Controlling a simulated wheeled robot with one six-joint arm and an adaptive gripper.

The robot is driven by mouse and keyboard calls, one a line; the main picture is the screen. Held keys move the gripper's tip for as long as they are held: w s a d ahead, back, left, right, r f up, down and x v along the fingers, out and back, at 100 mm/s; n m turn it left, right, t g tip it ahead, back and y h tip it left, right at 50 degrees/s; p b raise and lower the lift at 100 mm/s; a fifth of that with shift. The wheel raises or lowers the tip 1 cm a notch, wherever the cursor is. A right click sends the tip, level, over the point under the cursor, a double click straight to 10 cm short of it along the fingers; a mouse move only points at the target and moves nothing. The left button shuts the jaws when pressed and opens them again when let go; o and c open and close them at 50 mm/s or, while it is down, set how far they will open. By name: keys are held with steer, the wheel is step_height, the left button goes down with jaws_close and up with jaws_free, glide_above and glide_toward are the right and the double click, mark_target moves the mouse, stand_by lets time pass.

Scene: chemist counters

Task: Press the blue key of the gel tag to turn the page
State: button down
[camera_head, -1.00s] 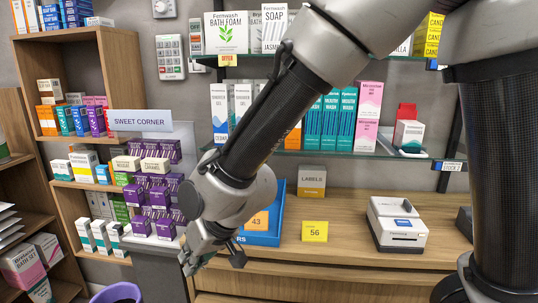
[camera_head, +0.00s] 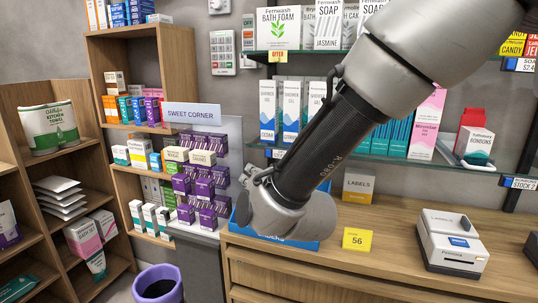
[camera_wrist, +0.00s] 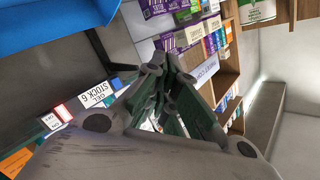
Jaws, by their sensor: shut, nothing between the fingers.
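In the wrist view the gel tag (camera_wrist: 98,95) is a white label reading "GEL STOCK 6", seen tilted at the left. In the head view my wrist hides the gripper, and I cannot make out the gel tag there.
Purple boxes (camera_head: 205,185) stand at left, above a purple bin (camera_head: 158,288).

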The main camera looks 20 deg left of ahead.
steer(key=shift+w, duration=0.1)
steer(key=w, duration=0.8)
steer(key=shift+w+d, duration=0.3)
stand_by(1.2)
steer(key=shift+w, duration=0.4)
steer(key=shift+w+d, duration=0.1)
steer(key=shift+w, duration=0.35)
stand_by(0.6)
steer(key=shift+s, duration=0.9)
steer(key=shift+s+a, duration=0.15)
steer(key=shift+s, duration=1.1)
steer(key=shift+s+a, duration=0.1)
steer(key=shift+s, duration=1.15)
